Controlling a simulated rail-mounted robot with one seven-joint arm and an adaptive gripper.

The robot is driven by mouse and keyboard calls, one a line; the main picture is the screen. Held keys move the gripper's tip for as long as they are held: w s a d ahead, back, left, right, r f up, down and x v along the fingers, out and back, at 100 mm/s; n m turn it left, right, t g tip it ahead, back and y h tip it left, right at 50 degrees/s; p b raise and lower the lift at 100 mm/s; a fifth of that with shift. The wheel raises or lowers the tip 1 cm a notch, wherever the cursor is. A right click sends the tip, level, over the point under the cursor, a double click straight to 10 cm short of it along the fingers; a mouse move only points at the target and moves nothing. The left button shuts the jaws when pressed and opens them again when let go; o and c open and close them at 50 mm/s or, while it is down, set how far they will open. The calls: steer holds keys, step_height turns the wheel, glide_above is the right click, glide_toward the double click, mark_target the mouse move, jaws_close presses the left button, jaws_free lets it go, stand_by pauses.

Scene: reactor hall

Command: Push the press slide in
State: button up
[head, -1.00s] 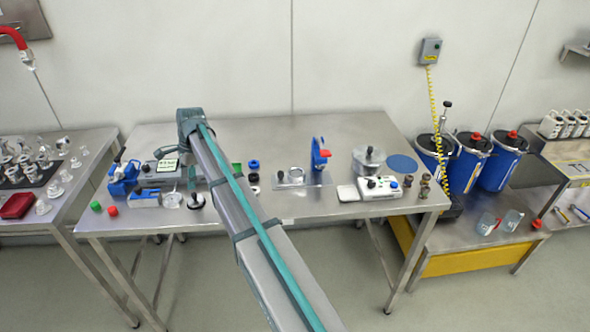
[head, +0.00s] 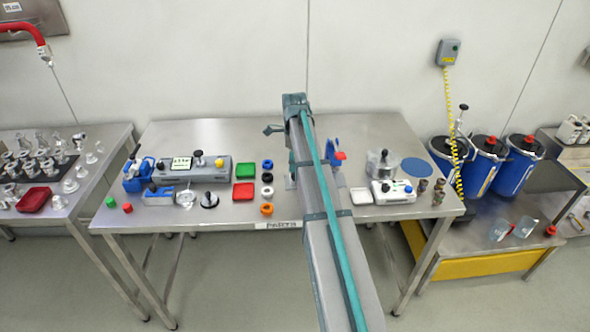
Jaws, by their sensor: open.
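The blue press (head: 333,152) with a red part stands at the middle right of the bench, just right of my arm. My arm crosses in front of it and hides its left side and the metal plate with a ring beside it. I cannot make out the press slide or how far in it is. My gripper (head: 273,129) shows only as a small dark piece left of the arm's far end, above the back of the bench. It is open and appears to touch nothing. Its fingertips are mostly hidden.
Left of my arm are a grey device (head: 205,169), a green tray (head: 245,169), a red tray (head: 243,191) and several coloured rings. Right of it are a white control box (head: 392,193), a metal pot (head: 380,166) and a blue disc (head: 417,167). The bench's back strip is clear.

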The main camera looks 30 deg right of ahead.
steer(key=shift+f+p, duration=0.5)
steer(key=shift+f, duration=1.85)
steer(key=shift+c, duration=0.2)
jaws_close()
